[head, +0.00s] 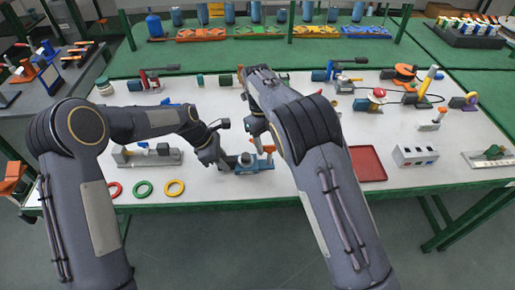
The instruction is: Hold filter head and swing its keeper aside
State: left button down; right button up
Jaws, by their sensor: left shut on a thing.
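The filter head (245,160) is a small dark rounded part on a blue base (262,166) near the front middle of the white table. An orange-red piece (269,149), perhaps the keeper, stands at its right side; its exact position is too small to tell. My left gripper (228,163) reaches in from the left and is shut on the filter head at its left side. My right gripper (262,137) hangs above and just right of the filter head, partly hidden by my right forearm. Its fingers are too small and covered to judge.
Red, green and yellow rings (144,188) lie at the front left. A grey fixture (148,157) stands behind them. A red tray (367,163) and a white switch box (415,155) are to the right. Several parts line the table's back. Bare table (210,184) lies in front of the blue base.

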pick_arm(q)
jog(key=shift+w+a, duration=0.1)
jog(key=shift+a, duration=0.2)
pick_arm(e)
jog(key=shift+s+a+r, duration=0.1)
jog(key=shift+a, duration=0.1)
jog(key=shift+r, duration=0.2)
pick_arm(q)
jog(key=shift+a+f, duration=0.1)
pick_arm(e)
jog(key=shift+r, duration=3.3)
jog(key=shift+d+n, duration=0.1)
jog(key=shift+n, duration=0.2)
jog(key=c, duration=0.3)
jog(key=d+n+y, duration=0.1)
jog(key=n, duration=0.1)
jog(key=d+n+y, duration=0.1)
jog(key=n, duration=0.1)
jog(key=shift+r+t, duration=0.1)
jog(key=shift+t, duration=0.2)
jog(key=shift+c, duration=0.2)
jog(key=shift+s+a+f+n+t+y, duration=0.1)
jog(key=shift+a+f+n+t+y, duration=0.25)
jog(key=shift+f+n, duration=0.8)
jog(key=shift+s+a+f+n+t+y, duration=0.15)
jog(key=shift+f+n+y, duration=0.35)
jog(key=shift+f+n, duration=0.65)
jog(key=shift+s+a+f+n+t+y, duration=0.1)
jog(key=shift+a+f+n+t+y, duration=0.25)
jog(key=shift+f+n, duration=0.8)
